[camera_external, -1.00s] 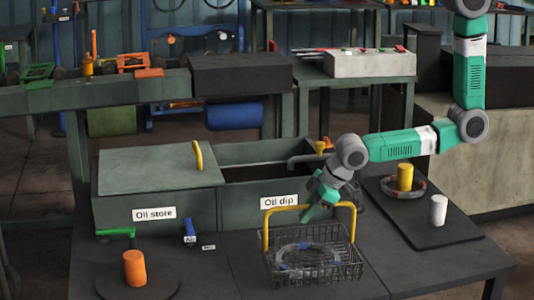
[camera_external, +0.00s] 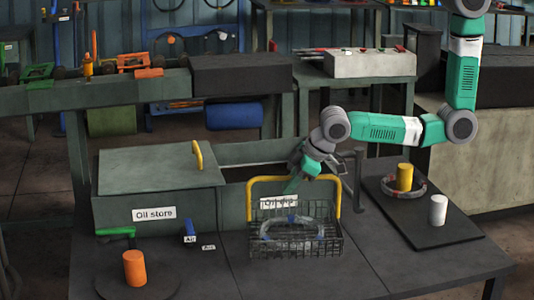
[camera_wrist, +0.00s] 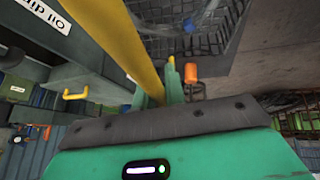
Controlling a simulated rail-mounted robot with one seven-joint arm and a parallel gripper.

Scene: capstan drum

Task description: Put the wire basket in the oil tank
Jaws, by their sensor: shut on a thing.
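The wire basket (camera_external: 294,238) is a dark mesh box with a tall yellow handle (camera_external: 338,202) and a grey coil with blue ties inside. My gripper (camera_external: 296,184) is shut on the top bar of the handle, and the basket hangs upright in front of the oil tank (camera_external: 236,196). In the wrist view the yellow handle (camera_wrist: 125,45) crosses between my fingers (camera_wrist: 160,95), and the basket mesh (camera_wrist: 225,30) shows beyond. The tank's "Oil dip" label is partly hidden by the basket. The tank looks open at the top.
The lidded "Oil store" (camera_external: 160,188) adjoins the tank on the left. An orange cylinder (camera_external: 134,268) stands front left. A dark tray (camera_external: 410,232) on the right holds a yellow cylinder (camera_external: 404,176) in a ring and a white cylinder (camera_external: 439,210). A dark post (camera_external: 358,182) rises right of the tank.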

